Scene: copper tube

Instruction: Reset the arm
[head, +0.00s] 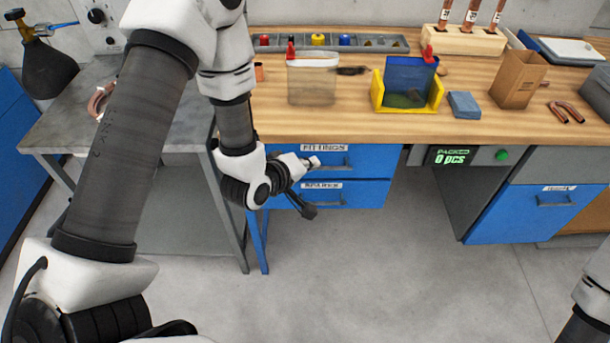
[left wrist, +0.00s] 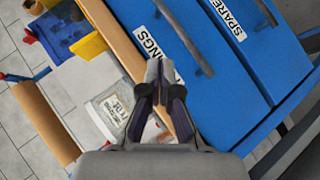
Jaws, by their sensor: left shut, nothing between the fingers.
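My left arm comes in from the left and hangs in front of the workbench. Its gripper (head: 312,162) is in front of the blue drawers, below the bench top's front edge. In the left wrist view the two dark fingers (left wrist: 160,72) are together with nothing between them, in front of the blue drawer fronts (left wrist: 200,95). Of my right arm only a link shows at the lower right edge of the head view; its gripper is out of frame.
The wooden bench (head: 470,122) holds a clear container (head: 312,82), a yellow bin (head: 378,98) with a blue bag, a blue block (head: 463,105), a brown paper bag (head: 518,78) and copper bends (head: 567,113). A grey table (head: 62,132) stands left. Open floor lies in front.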

